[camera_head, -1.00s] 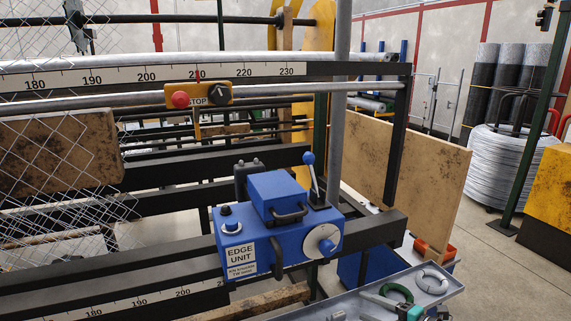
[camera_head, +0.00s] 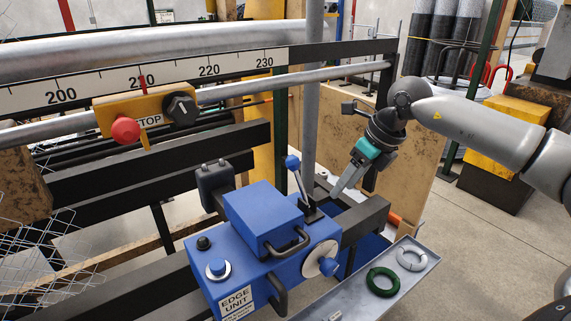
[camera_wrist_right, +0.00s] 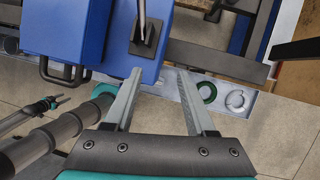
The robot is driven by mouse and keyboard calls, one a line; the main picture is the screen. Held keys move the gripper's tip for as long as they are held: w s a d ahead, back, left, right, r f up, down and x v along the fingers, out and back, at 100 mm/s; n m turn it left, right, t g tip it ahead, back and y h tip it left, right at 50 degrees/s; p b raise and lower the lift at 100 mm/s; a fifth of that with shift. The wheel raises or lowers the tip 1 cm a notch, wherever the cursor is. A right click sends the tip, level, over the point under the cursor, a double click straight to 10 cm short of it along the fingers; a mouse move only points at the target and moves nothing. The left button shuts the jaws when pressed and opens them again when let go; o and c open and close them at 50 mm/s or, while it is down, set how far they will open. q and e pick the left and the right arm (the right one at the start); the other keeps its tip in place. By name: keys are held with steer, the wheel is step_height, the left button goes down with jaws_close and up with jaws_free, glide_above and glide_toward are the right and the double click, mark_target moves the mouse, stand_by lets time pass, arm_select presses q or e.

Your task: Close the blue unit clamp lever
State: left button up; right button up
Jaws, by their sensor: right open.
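The blue edge unit (camera_head: 262,218) sits clamped on the dark beam. Its clamp lever (camera_head: 300,184), a thin metal rod with a blue ball knob, stands up from a black base and leans slightly left. In the right wrist view the lever (camera_wrist_right: 142,14) and its black base lie just beyond the fingertips, and the knob is out of frame. My right gripper (camera_head: 352,187) is open and empty to the right of the lever, pointing down and left, apart from it. It also shows in the right wrist view (camera_wrist_right: 159,74).
A grey tray (camera_head: 432,262) with a green ring (camera_head: 383,281) and a pale ring (camera_head: 412,259) lies at the lower right. A grey vertical post (camera_head: 312,90) stands behind the lever. A wooden panel (camera_head: 415,165) is behind my right gripper. A STOP box (camera_head: 150,112) hangs upper left.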

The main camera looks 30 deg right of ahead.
mark_target(297, 168)
steer(key=w+a+p, duration=0.1)
steer(key=w+a, duration=0.1)
steer(key=w, duration=0.1)
steer(key=w+a+p, duration=0.1)
steer(key=w+p, duration=0.1)
steer(key=w, duration=0.1)
steer(key=w+a+p, duration=0.1)
steer(key=w+a, duration=0.1)
steer(key=w, duration=0.1)
steer(key=shift+w+a+r, duration=0.1)
steer(key=shift+w+a, duration=0.2)
steer(key=shift+w, duration=0.1)
steer(key=shift+w+a+f+p, duration=0.1)
steer(key=shift+w+f+p, duration=0.1)
steer(key=shift+p, duration=0.1)
steer(key=shift+w+f, duration=0.1)
steer(key=shift+f, duration=0.35)
arm_select(q)
steer(key=r, duration=0.2)
steer(key=s+r, duration=0.1)
steer(key=r, duration=0.2)
steer(key=shift+s, duration=0.1)
arm_select(e)
jaws_close()
arm_select(q)
steer(key=shift+s, duration=0.1)
arm_select(e)
steer(key=shift+r, duration=0.2)
